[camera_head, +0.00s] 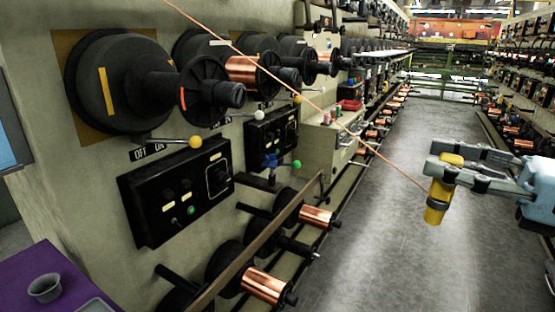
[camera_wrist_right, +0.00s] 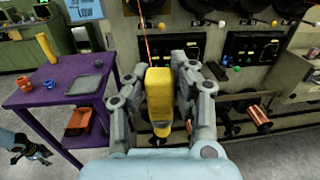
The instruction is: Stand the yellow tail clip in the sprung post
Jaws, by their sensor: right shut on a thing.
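The yellow tail clip (camera_head: 438,200) is upright between the fingers of my right gripper (camera_head: 455,172), which is shut on it over the grey floor at the right. It also shows in the right wrist view (camera_wrist_right: 159,98), and a thin copper wire runs up from it. A small blue fitting (camera_head: 271,160) sits on a dark bracket on the machine front, below the small switch panel; I cannot tell for sure that it is the sprung post. My left gripper (camera_wrist_right: 32,150) shows dark at the lower left of the right wrist view, too small to tell its opening.
The copper wire (camera_head: 309,103) slants across the aisle from the upper left. Spools (camera_head: 264,286) stick out low from the machine. A purple table (camera_head: 58,277) stands at the lower left with a grey cup (camera_head: 45,287). The aisle floor (camera_head: 400,260) is clear.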

